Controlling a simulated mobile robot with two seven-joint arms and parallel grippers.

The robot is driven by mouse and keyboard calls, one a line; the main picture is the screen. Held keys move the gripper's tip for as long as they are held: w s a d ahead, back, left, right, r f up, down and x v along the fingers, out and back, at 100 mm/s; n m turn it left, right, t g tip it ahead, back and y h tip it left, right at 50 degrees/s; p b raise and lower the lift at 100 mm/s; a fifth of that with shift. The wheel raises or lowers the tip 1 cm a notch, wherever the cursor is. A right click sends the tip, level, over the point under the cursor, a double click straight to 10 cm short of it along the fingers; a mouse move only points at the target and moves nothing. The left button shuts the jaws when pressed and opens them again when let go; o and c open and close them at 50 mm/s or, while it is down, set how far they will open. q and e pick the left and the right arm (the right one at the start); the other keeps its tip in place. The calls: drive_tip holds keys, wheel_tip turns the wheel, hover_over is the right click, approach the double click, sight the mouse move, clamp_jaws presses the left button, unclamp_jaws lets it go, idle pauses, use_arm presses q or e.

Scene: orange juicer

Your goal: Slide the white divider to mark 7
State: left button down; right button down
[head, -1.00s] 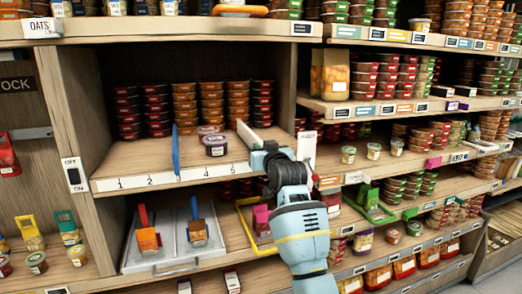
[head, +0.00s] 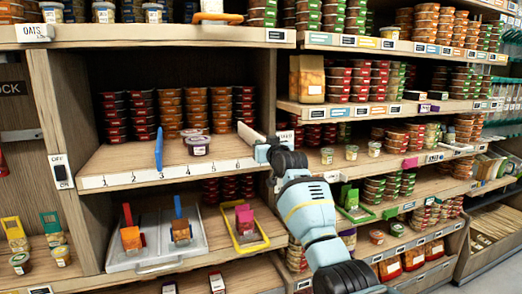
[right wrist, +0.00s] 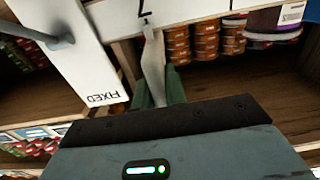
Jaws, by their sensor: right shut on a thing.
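The white divider (head: 248,134) stands on the upper shelf near its right end, running front to back. My right gripper (head: 266,150) is at its front end, at the shelf edge. In the right wrist view my right gripper (right wrist: 158,90) has its dark green fingers shut on the divider's pale front part (right wrist: 153,62). The divider's narrow tip is beside a digit on the white number strip (right wrist: 120,14) that looks like an upside-down 7. In the head view the gripper hides the strip (head: 150,174) there. My left gripper is not in view.
A blue divider (head: 159,148) stands further left on the same shelf. Purple-lidded jars (head: 197,144) sit between the dividers, with stacked tubs behind. A white panel marked FIXED (right wrist: 80,60) is close beside the gripper. A yellow-rimmed tray (head: 262,243) lies below.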

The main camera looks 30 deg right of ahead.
drive_tip(key=shift+d+r, duration=0.15)
drive_tip(key=c, duration=1.4)
unclamp_jaws()
drive_tip(key=shift+s+d, duration=0.1)
drive_tip(key=shift+d, duration=0.1)
drive_tip(key=shift+c, duration=0.2)
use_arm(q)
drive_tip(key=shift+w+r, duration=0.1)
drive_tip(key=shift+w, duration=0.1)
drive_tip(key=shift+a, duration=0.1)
use_arm(e)
drive_tip(key=shift+a, duration=0.15)
